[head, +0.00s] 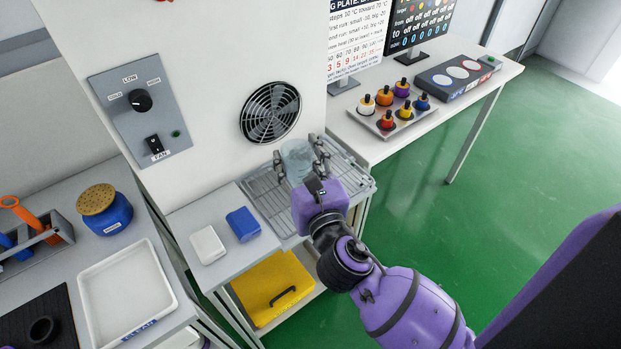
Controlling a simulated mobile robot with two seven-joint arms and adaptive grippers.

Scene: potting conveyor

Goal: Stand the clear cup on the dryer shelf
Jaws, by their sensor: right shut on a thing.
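The clear cup (296,158) is in the grip of my right gripper (298,167), whose fingers close on it from both sides. The cup looks upright over the wire dryer shelf (262,197), in front of the round fan grille. I cannot tell whether its base touches the wires, because my gripper hides its lower part. My left gripper is not in the head view.
The fan grille (270,112) and a control panel (139,103) are on the wall behind. A blue block (243,224) and a white block (208,245) lie left of the shelf. A bottle rack (385,123) stands on the right table. The shelf's left part is bare.

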